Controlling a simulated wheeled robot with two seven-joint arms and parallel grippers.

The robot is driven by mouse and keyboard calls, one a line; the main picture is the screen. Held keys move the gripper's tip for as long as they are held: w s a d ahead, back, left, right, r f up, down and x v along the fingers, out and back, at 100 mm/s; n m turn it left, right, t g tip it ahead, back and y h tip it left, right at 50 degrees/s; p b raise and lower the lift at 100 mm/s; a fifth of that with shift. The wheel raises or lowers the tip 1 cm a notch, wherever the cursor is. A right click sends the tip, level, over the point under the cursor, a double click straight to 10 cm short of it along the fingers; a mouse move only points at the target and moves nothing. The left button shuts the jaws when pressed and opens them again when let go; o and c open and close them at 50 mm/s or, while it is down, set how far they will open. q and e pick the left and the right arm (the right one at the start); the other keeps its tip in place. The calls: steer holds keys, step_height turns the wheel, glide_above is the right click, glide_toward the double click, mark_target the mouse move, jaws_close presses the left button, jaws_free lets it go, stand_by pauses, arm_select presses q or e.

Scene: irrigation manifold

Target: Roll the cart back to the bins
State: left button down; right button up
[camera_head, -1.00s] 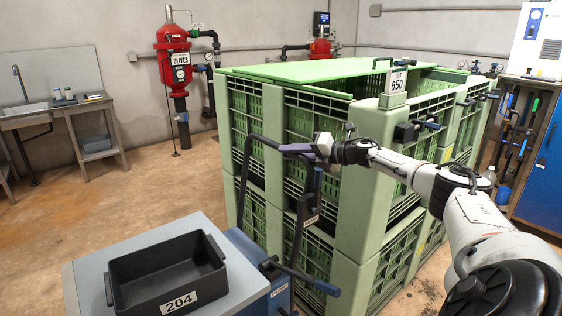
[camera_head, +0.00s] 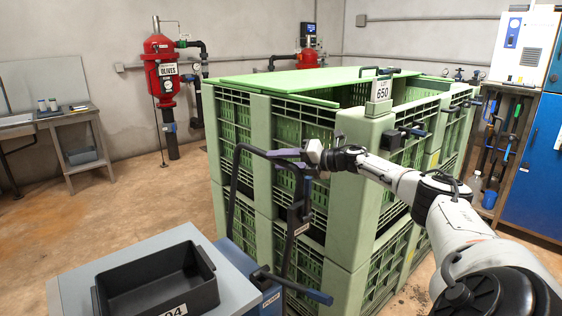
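The cart (camera_head: 232,262) stands at lower left, with a grey top, a blue body and a dark looped push handle (camera_head: 236,185). A black tray labelled 204 (camera_head: 150,287) sits on its top, cut off by the lower edge. My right gripper (camera_head: 287,154) reaches in from the right and is at the upper bar of the handle. Its fingers appear closed around the bar, though the far finger is hard to see. The green slatted bins (camera_head: 348,190) stand stacked just behind the handle, with a LOT 650 sign (camera_head: 381,89) on top. My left gripper is out of view.
A red OLIVES filter tank (camera_head: 162,72) stands by the back wall. A grey bench (camera_head: 75,115) is at far left, and a blue cabinet (camera_head: 540,165) and tool rack (camera_head: 503,140) are at right. Bare floor (camera_head: 150,205) lies left of the bins.

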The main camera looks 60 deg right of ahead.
step_height(320, 180, up, 10)
steer(key=shift+s+a+r+p, duration=0.1)
steer(key=shift+s+r+p, duration=0.1)
steer(key=shift+p, duration=0.55)
steer(key=shift+w+d+f, duration=0.15)
steer(key=shift+w+d, duration=0.05)
steer(key=shift+a+f, duration=0.1)
